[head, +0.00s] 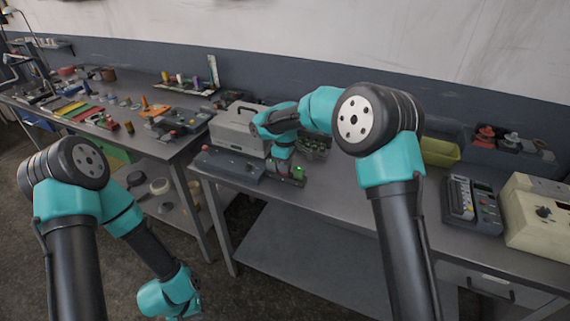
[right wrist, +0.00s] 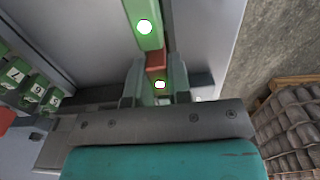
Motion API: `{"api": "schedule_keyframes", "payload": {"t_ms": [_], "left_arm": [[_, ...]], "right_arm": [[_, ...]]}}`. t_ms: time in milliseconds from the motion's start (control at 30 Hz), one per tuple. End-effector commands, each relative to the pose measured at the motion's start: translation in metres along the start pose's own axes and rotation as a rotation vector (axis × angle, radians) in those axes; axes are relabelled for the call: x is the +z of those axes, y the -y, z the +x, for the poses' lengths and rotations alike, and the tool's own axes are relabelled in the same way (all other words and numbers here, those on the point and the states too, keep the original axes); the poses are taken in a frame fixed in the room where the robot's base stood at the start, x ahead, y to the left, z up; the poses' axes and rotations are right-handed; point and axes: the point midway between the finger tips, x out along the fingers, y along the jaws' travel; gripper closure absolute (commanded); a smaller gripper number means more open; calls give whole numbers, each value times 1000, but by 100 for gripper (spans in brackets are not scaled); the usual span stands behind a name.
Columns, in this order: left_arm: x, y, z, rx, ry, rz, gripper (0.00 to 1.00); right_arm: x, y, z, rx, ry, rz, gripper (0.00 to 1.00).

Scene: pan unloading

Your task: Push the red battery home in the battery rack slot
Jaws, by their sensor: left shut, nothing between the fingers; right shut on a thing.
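In the right wrist view my right gripper (right wrist: 156,88) is shut on the red battery (right wrist: 157,60). A short red stretch of it shows between the two fingers. A green strip (right wrist: 150,42) with a bright round spot lies in line beyond the red battery, and a smaller bright spot sits between the fingers. In the head view my right gripper (head: 290,178) is down at the bench, next to small green parts. I cannot make out the rack slot or how deep the battery sits. My left gripper (head: 178,308) hangs low at the bottom edge, empty and away from the bench, its fingertips mostly cut off.
A grey box (head: 238,128) and a dark low unit (head: 228,165) stand left of the right gripper. A yellow bin (head: 440,152), a keypad device (head: 472,205) and a cream box (head: 540,215) stand to the right. Bare bench top (head: 325,205) lies in front.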

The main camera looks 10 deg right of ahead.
Motion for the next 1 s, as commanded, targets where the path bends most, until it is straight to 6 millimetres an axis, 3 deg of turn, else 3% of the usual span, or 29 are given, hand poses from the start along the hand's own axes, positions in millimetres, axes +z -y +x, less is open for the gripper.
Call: {"api": "schedule_keyframes", "payload": {"t_ms": [433,467,767,1000], "left_arm": [[0,0,0,0,0,0,100],[0,0,0,0,0,0,100],[0,0,0,0,0,0,100],[0,0,0,0,0,0,100]], "right_arm": [[0,0,4,0,0,0,100],[0,0,4,0,0,0,81],[0,0,4,0,0,0,52],[0,0,3,0,0,0,52]]}}
